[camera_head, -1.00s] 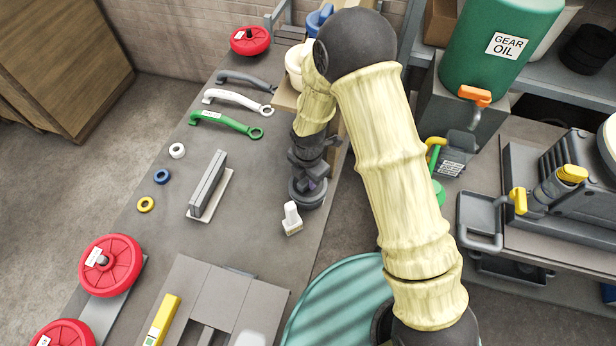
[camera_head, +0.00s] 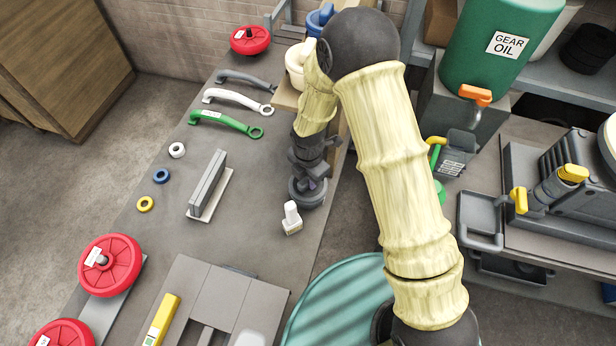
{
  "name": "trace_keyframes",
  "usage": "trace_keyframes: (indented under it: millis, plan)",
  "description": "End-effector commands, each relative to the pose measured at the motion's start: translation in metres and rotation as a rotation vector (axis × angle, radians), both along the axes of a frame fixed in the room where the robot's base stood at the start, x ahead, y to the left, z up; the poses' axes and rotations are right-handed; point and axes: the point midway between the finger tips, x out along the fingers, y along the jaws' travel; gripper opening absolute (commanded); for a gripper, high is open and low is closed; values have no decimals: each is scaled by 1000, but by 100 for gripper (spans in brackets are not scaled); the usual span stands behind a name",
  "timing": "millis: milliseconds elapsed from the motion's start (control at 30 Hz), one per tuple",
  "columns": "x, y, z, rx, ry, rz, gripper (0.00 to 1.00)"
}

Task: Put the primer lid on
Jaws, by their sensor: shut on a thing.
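My gripper (camera_head: 312,176) points down at the right edge of the grey bench, just above a dark round piece (camera_head: 307,193). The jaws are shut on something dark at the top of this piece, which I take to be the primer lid. The fingertips and the grip are small and partly hidden by the wrist. I cannot tell whether the lid sits on a pot beneath it or is apart from it. A small white bottle-shaped thing (camera_head: 291,218) stands just below and left of the gripper.
Cream (camera_head: 297,64) and blue containers stand behind the gripper.

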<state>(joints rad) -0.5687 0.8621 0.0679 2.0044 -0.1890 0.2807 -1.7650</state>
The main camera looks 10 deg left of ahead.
Motion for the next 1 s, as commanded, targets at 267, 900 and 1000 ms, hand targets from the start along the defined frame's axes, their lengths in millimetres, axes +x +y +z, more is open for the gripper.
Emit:
trace_keyframes:
  millis: [267, 900, 1000]
  plan:
    - [0, 0, 0, 0, 0, 0, 0]
    - [0, 1, -1, 0, 0, 0, 37]
    - [0, 1, -1, 0, 0, 0, 49]
